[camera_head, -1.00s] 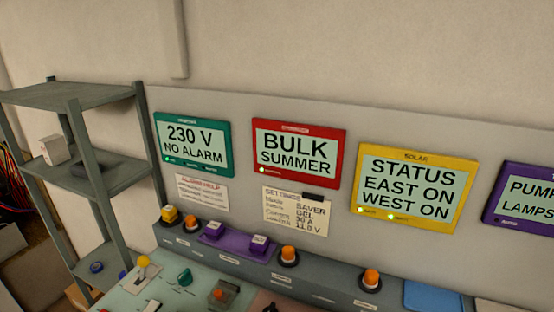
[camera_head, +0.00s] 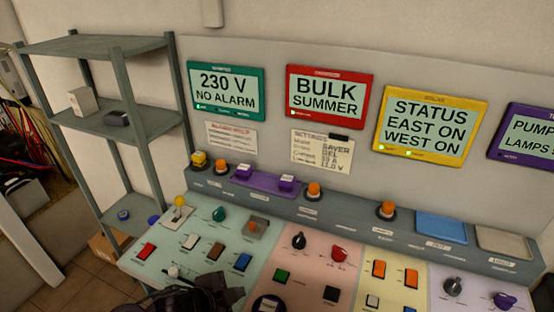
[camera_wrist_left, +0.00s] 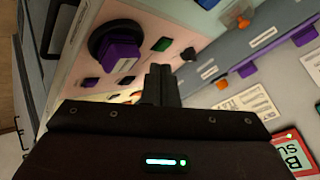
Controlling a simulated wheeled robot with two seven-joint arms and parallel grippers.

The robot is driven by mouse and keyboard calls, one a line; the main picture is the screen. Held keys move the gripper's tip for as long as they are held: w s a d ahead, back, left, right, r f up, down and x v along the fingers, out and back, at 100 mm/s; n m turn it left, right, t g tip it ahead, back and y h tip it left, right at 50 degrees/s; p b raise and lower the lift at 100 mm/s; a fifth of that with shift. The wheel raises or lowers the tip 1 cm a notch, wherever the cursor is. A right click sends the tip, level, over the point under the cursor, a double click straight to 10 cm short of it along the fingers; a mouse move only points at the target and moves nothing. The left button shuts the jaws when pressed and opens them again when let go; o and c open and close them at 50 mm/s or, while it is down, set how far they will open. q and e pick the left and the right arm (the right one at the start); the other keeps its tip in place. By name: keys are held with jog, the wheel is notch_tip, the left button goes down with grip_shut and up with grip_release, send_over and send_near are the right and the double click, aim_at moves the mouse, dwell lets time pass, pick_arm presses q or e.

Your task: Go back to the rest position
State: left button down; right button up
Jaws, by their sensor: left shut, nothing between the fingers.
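My left gripper (camera_head: 215,290) shows dark at the bottom of the head view, in front of the control desk's left part. In the left wrist view its fingers (camera_wrist_left: 160,85) are together with nothing between them, and the desk lies beyond them. The control desk (camera_head: 180,262) has light green, pink, yellow and pale sections with knobs, switches and buttons. A purple knob on a black round base (camera_wrist_left: 118,50) shows large in the wrist view; its base also shows beside the gripper in the head view (camera_head: 268,304). My right gripper is not in view.
Four-colour display panels hang on the wall, among them a green one (camera_head: 227,91) and a red one (camera_head: 329,96). A grey metal shelf (camera_head: 95,46) stands at the left. A raised ledge (camera_head: 335,212) with orange lamps runs along the desk's back.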

pick_arm(q)
jog(key=s+a+r+n+g+y, duration=0.1)
jog(key=s+a+n+g+y, duration=0.15)
jog(key=s+a+n, duration=0.35)
jog(key=s+a+r+n+g+y, duration=0.1)
jog(key=s+a+n+g+y, duration=0.2)
jog(key=s+n, duration=0.5)
notch_tip(320, 180, down, 32)
jog(key=s+r+b, duration=0.1)
jog(key=b, duration=0.4)
jog(key=s+a+f+b, duration=0.2)
jog(key=s+f, duration=0.8)
jog(key=f, duration=0.2)
jog(key=s+a+f+b, duration=0.2)
jog(key=s+f, duration=0.8)
jog(key=f, duration=0.3)
jog(key=shift+s+a+f+g, duration=0.2)
jog(key=shift+s+f+g, duration=0.1)
jog(key=shift+s+g, duration=0.15)
